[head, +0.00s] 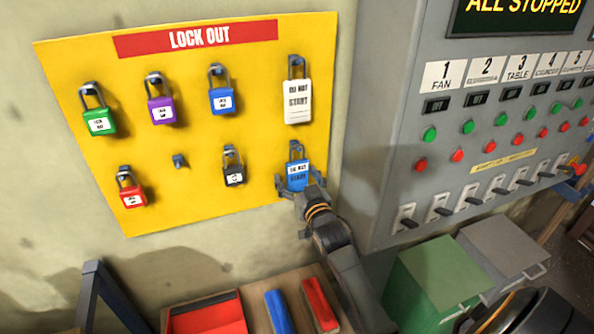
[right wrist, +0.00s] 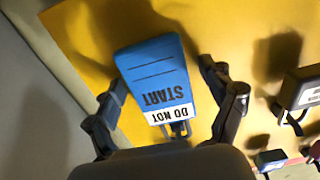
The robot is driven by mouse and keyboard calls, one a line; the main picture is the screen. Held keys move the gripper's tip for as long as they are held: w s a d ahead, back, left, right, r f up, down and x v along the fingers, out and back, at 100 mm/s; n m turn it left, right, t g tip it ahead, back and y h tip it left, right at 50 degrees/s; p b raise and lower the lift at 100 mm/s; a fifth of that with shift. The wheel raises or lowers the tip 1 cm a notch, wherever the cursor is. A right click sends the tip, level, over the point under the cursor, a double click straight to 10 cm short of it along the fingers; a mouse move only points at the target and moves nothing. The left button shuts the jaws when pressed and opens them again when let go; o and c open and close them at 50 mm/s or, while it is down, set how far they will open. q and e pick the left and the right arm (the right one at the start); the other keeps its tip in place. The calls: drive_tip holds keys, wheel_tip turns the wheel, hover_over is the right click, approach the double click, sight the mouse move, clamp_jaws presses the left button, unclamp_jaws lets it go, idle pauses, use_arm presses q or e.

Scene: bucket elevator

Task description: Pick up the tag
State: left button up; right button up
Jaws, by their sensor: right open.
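A blue tag (head: 298,178) reading "DO NOT START" hangs on a hook at the lower right of the yellow lock-out board. It also fills the middle of the right wrist view (right wrist: 155,75). My right gripper (head: 299,189) is open, with its fingers on either side of the tag's lower part. A white "DO NOT START" tag (head: 297,103) hangs above the blue one. My left gripper is not in view.
The yellow board (head: 200,195) also holds several padlocks; a black one (head: 233,174) hangs left of the blue tag. A grey control panel (head: 390,130) with levers stands to the right. Below are a red tray (head: 207,315), a green box (head: 437,275) and a grey box (head: 500,250).

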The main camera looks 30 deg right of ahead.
drive_tip(key=shift+s, duration=0.1)
drive_tip(key=c, duration=1.3)
drive_tip(key=shift+r, duration=0.15)
